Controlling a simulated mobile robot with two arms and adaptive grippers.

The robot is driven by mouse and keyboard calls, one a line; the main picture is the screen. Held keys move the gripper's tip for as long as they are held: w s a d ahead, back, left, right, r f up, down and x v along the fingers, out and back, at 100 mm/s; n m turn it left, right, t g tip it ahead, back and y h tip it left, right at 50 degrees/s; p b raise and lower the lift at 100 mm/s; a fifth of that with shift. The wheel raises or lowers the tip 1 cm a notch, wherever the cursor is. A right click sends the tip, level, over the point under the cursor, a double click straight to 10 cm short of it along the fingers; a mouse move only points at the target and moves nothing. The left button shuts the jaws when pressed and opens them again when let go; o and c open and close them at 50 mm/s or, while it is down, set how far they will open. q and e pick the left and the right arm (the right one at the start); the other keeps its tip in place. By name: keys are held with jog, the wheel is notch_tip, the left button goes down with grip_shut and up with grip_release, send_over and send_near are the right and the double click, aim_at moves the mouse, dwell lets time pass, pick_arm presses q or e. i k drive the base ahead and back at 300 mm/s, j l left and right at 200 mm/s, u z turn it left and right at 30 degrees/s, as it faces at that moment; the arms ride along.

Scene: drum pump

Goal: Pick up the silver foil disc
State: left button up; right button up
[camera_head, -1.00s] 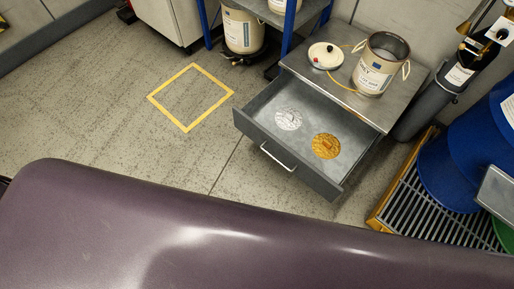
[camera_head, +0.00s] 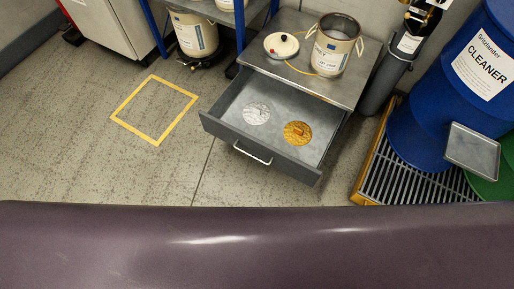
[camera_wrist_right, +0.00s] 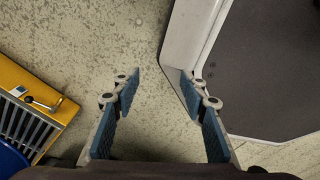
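The silver foil disc (camera_head: 256,113) lies flat in the open drawer (camera_head: 226,127), on the left side of its floor. A gold foil disc (camera_head: 297,133) lies to its right in the same drawer, apart from it. My right gripper (camera_wrist_right: 158,78) shows in the right wrist view with its two blue-padded fingers spread wide and nothing between them. It hangs over the speckled floor, and neither disc shows in that view. Neither gripper shows in the head view, so my left gripper is not seen.
Open floor with a yellow square (camera_head: 154,109) lies to the left.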

aim_at(255, 114)
jog(key=j+z, duration=0.1)
jog(key=z, duration=0.25)
jog(key=j+z, duration=0.15)
jog(key=z, duration=0.2)
jog(key=j+z, duration=0.15)
jog(key=z, duration=0.2)
jog(key=j+z, duration=0.1)
jog(key=j, duration=0.4)
jog(key=k+j+z, duration=0.15)
jog(key=j, duration=0.3)
jog(key=j+z, duration=0.1)
jog(key=j, duration=0.35)
jog(key=k+j+z, duration=0.1)
jog(key=j, duration=0.4)
jog(key=k+j+z, duration=0.15)
jog(key=j, duration=0.3)
jog(key=j+z, duration=0.1)
jog(key=j, duration=0.35)
jog(key=k, duration=0.05)
